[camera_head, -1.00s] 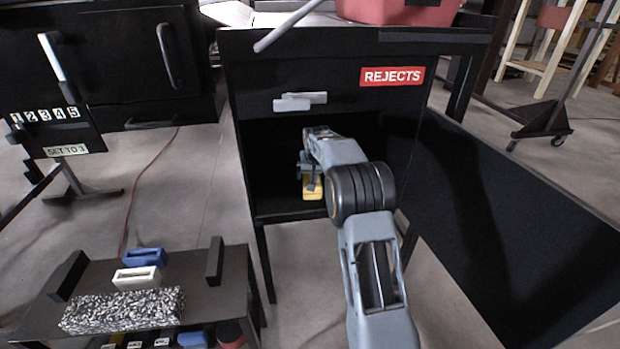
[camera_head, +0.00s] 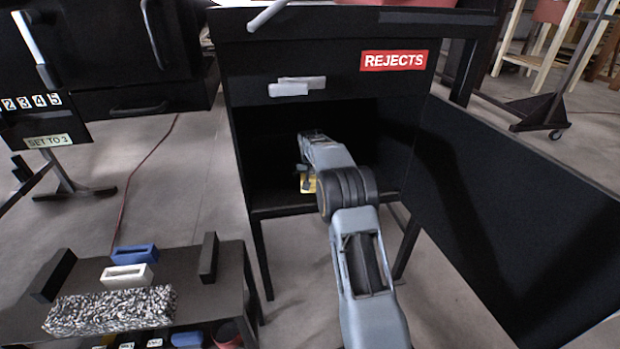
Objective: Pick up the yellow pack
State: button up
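The yellow pack (camera_head: 309,186) shows as a small yellow patch inside the open black rejects cabinet (camera_head: 270,212), low in the opening near its front edge. My gripper (camera_head: 306,178) is inside the cabinet at the pack, reaching down onto it from above. My own wrist and forearm cover most of the pack and much of the gripper. The fingers are too small and dark to show whether they are closed on the pack or apart beside it.
The cabinet's door (camera_head: 520,215) stands swung open to the right. A bench (camera_head: 200,295) at lower left holds a speckled block (camera_head: 110,311), a white piece (camera_head: 127,275) and a blue piece (camera_head: 134,254). Floor shows between bench and cabinet.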

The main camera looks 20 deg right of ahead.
jog(key=c, duration=1.2)
jog(key=shift+r, duration=0.1)
jog(key=shift+r, duration=0.15)
